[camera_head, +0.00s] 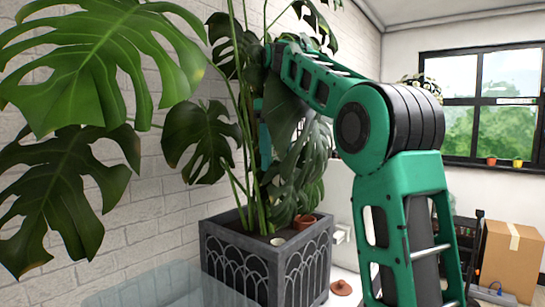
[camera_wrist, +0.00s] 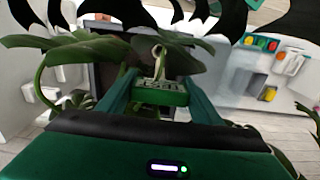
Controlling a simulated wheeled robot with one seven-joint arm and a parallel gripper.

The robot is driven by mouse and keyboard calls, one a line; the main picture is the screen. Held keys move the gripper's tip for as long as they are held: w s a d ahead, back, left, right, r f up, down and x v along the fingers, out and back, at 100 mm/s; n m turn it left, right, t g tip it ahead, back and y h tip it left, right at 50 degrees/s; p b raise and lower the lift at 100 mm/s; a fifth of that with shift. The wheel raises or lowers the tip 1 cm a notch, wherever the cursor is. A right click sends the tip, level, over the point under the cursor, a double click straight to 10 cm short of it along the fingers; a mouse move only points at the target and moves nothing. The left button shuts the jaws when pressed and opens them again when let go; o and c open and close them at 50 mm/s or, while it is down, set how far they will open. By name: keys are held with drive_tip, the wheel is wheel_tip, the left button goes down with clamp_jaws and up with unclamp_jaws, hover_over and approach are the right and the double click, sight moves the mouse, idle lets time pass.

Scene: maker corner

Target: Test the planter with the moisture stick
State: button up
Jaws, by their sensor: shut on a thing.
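The planter (camera_head: 237,268) is a grey square box with arch patterns on its sides. It stands below my arm in the head view, with tall monstera stems rising from its soil. My gripper (camera_wrist: 160,82) shows in the wrist view with its green fingers shut on a small pale thing (camera_wrist: 159,65), probably the moisture stick. Leaves cover part of it, and its lower end cannot be made out. In the head view my gripper is mostly hidden behind leaves and stems, above the planter. Whether the stick touches the soil cannot be seen.
Large monstera leaves (camera_head: 100,60) crowd around my arm, and others hang close in the wrist view (camera_wrist: 95,50). A small terracotta pot (camera_head: 304,222) sits at the planter's rim. A clear bin (camera_head: 150,290) is at front left. A cardboard box (camera_head: 511,262) stands at right.

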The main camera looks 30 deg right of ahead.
sight(278, 178)
drive_tip(key=shift+d+f, duration=0.25)
drive_tip(key=shift+f, duration=0.7)
drive_tip(key=shift+s+f, duration=0.1)
drive_tip(key=shift+f, duration=1.95)
drive_tip(key=shift+s+d+f, duration=0.1)
drive_tip(key=shift+s+f, duration=0.1)
drive_tip(key=shift+s, duration=0.05)
wheel_tip(278, 178, down, 8)
drive_tip(key=shift+r, duration=0.25)
idle(2.5)
drive_tip(key=o, duration=1.2)
drive_tip(key=shift+o, duration=0.2)
drive_tip(key=o, duration=0.5)
